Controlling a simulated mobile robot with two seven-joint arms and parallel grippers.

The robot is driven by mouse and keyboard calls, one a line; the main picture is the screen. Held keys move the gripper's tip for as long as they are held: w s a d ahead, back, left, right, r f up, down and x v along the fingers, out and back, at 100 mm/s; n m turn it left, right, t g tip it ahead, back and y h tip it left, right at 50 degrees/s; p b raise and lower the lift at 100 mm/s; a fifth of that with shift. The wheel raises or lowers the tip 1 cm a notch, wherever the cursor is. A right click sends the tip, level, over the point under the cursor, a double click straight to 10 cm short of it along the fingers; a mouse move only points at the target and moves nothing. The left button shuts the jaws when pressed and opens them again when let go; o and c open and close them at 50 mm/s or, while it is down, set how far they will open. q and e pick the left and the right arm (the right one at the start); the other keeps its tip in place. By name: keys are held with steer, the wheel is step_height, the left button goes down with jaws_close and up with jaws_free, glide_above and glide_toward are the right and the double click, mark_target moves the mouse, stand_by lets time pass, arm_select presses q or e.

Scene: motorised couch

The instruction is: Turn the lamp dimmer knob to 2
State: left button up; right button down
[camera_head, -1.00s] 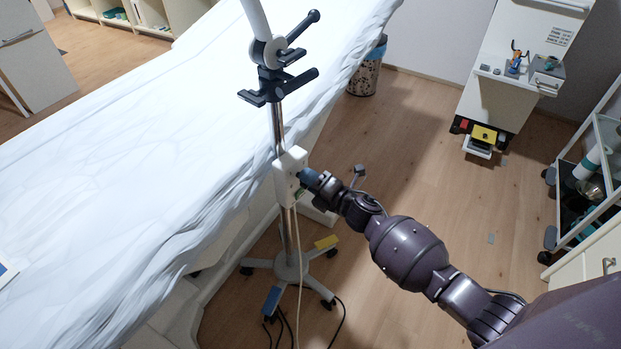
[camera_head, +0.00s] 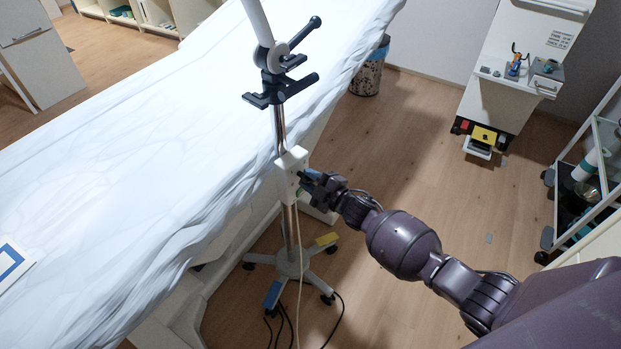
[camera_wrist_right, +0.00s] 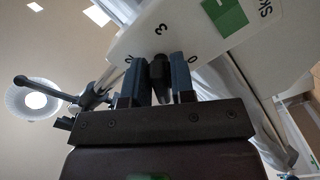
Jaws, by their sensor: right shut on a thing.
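The white control box (camera_head: 291,160) is fixed to the lamp's upright pole. My right gripper (camera_head: 309,180) reaches it from the right, its fingertips at the box's face. In the right wrist view the dark dimmer knob (camera_wrist_right: 160,72) stands between my two blue-grey fingers, and the gripper is shut on it. The white box face (camera_wrist_right: 212,38) shows a 3 above the knob and smaller marks at its sides, partly hidden by the fingers. I cannot read the knob's setting. My left gripper is not in view.
The pole (camera_head: 279,127) stands on a wheeled base (camera_head: 291,265) with cables on the floor. The white-covered couch (camera_head: 130,170) lies close on the left. A bin (camera_head: 366,78) and a white cabinet (camera_head: 505,70) stand behind; a trolley (camera_head: 590,190) is at right. Floor between is clear.

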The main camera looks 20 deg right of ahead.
steer(key=shift+m, duration=0.8)
steer(key=c, duration=1)
jaws_free()
steer(key=shift+o, duration=0.2)
steer(key=shift+s, duration=0.1)
steer(key=shift+s+d, duration=0.25)
steer(key=shift+s, duration=0.1)
steer(key=p+v, duration=0.2)
steer(key=v, duration=0.7)
steer(key=shift+s, duration=0.4)
